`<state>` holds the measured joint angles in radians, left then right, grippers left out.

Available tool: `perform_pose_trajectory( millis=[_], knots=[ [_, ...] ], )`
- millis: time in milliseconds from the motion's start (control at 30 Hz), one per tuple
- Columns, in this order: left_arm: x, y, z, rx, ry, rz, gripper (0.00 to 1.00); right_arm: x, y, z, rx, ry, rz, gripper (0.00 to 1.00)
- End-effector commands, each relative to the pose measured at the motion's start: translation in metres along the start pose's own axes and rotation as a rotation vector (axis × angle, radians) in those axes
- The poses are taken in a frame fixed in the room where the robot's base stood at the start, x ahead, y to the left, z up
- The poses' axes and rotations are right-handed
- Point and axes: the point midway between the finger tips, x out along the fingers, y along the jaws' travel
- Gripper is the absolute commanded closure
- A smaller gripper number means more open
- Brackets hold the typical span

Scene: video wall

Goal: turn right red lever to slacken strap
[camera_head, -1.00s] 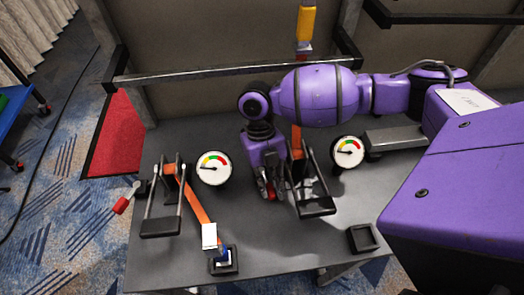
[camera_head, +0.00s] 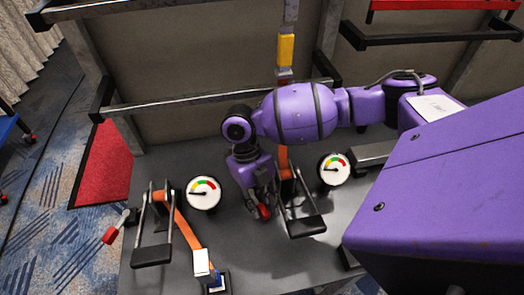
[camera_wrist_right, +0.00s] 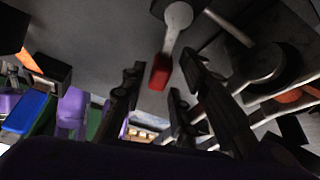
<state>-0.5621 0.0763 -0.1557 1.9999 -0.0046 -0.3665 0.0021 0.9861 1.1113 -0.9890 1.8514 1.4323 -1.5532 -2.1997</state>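The right red lever (camera_head: 264,211) is on the left side of the right strap ratchet (camera_head: 306,227). My right gripper (camera_head: 257,208) is down at this lever. In the right wrist view, the fingers (camera_wrist_right: 160,85) are open, and the lever's red grip (camera_wrist_right: 160,72) shows in the gap between them, on a pale metal arm. I cannot tell whether a finger touches it. An orange strap (camera_head: 283,157) runs up from the right ratchet, partly hidden by my arm. The right gauge (camera_head: 334,168) has its needle toward the left. My left gripper is not in view.
The left ratchet (camera_head: 152,255) has its own red lever (camera_head: 110,235) and orange strap (camera_head: 187,232). A left gauge (camera_head: 203,193) stands between the ratchets. The grey table (camera_head: 245,270) has clear room in front. A metal rail (camera_head: 215,97) runs behind.

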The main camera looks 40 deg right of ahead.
Motion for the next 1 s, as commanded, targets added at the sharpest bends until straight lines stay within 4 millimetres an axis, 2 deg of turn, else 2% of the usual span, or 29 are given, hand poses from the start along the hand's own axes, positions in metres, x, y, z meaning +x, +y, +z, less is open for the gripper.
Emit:
perform_pose_trajectory(
  millis=[300,433,800,1000],
  knots=[
    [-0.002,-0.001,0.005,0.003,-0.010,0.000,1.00,0.004,-0.002,-0.002,0.003,0.010,-0.006,0.64],
    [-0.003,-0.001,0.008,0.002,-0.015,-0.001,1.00,-0.001,-0.002,-0.002,0.003,0.009,-0.006,0.64],
    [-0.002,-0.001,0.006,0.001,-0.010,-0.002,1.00,-0.057,0.000,0.000,0.002,0.003,-0.004,0.64],
    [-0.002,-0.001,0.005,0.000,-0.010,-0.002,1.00,-0.075,0.001,0.001,0.001,0.003,-0.003,0.64]
  ],
)
